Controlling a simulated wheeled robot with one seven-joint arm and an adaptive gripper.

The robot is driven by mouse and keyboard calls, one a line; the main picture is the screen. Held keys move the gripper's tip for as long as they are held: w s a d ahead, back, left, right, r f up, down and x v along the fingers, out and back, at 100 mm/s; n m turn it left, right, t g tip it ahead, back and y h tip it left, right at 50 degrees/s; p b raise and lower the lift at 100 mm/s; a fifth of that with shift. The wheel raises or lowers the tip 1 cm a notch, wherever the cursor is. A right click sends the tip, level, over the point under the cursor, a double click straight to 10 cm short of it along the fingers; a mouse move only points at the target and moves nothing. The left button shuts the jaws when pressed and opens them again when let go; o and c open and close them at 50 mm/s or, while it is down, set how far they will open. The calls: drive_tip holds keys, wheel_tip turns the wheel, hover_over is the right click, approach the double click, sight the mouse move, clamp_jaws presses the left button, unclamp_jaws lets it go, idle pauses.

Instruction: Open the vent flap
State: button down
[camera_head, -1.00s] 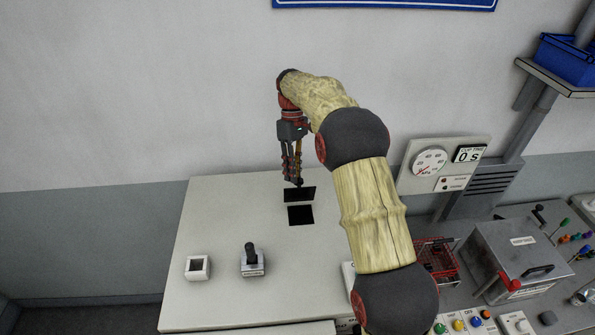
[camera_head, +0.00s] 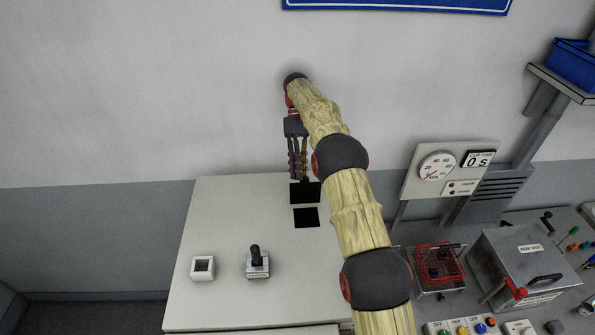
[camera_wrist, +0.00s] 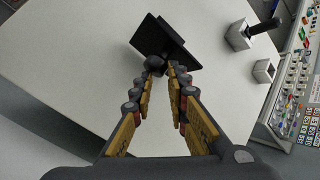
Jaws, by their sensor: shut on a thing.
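The vent flap (camera_head: 312,195) appears as a black plate at the back of the white table, just behind a black square (camera_head: 306,218) in the tabletop. My gripper (camera_head: 299,179) reaches down from behind at the flap's far edge. In the wrist view the dark flap (camera_wrist: 180,45) lies beyond my fingertips, and two dark plate shapes overlap there. My gripper (camera_wrist: 165,70) is shut on a dark rounded knob (camera_wrist: 154,65) at the flap's near edge. The fingers partly hide the knob, and the flap's exact tilt is hard to tell.
A small white open box (camera_head: 203,267) and a grey block with a black lever (camera_head: 257,262) stand toward the table's front. A gauge panel (camera_head: 450,168), red basket (camera_head: 438,264) and metal box (camera_head: 523,262) are at right.

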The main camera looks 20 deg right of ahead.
sight(305, 177)
drive_tip(key=f, duration=0.2)
drive_tip(key=s+d+f, duration=0.1)
drive_tip(key=shift+g, duration=0.3)
drive_tip(key=c, duration=2.2)
unclamp_jaws()
drive_tip(key=o, duration=0.3)
drive_tip(key=shift+s+d, duration=0.1)
drive_tip(key=shift+d, duration=0.35)
drive_tip(key=o, duration=0.4)
drive_tip(key=shift+a+r, duration=0.15)
drive_tip(key=shift+c, duration=0.2)
drive_tip(key=shift+w+a+r, duration=0.1)
drive_tip(key=shift+w+a, duration=0.1)
drive_tip(key=shift+r, duration=0.25)
drive_tip(key=shift+r, duration=0.1)
